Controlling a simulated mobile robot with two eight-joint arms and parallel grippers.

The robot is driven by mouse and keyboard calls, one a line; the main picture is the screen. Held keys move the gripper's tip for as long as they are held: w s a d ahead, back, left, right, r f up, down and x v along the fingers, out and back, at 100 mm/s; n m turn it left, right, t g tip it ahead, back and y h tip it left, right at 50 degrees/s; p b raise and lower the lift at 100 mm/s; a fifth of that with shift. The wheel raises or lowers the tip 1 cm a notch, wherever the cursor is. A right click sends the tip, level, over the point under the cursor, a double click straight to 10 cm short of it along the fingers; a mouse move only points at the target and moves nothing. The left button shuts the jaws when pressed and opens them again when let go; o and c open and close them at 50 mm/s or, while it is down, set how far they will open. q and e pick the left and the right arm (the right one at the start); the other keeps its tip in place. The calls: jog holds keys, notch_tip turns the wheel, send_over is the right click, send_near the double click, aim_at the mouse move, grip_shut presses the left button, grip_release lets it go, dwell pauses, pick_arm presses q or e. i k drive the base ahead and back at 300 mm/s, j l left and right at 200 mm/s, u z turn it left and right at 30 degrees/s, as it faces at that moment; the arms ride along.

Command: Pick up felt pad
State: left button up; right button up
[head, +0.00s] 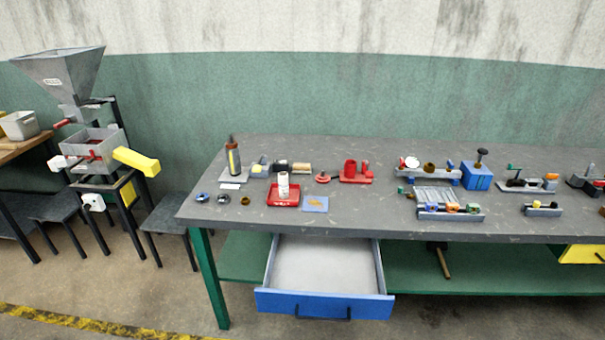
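I cannot tell for certain whether the blue square or the small piece is the felt pad; both are small in the view. A red tray (272,201) with a white cylinder (283,185) standing in it is just left of the blue square. Neither of my grippers shows in the head view.
A blue-fronted drawer (318,305) stands open below the blue square and looks empty. Several small rings lie at the bench's left end. A dark cylinder (234,160) and red fixture (355,176) stand behind. Tools crowd the right. A hopper machine (62,75) stands left.

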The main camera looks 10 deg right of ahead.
aim_at(299, 168)
jog(key=i+l+u, duration=0.1)
jog(key=u, duration=0.3)
jog(key=l+u, duration=0.4)
jog(key=i+l+u, duration=0.15)
jog(key=u, duration=0.25)
jog(key=l+u, duration=0.4)
jog(key=l, duration=1.5)
jog(key=k+l+u, duration=0.1)
jog(key=l, duration=0.7)
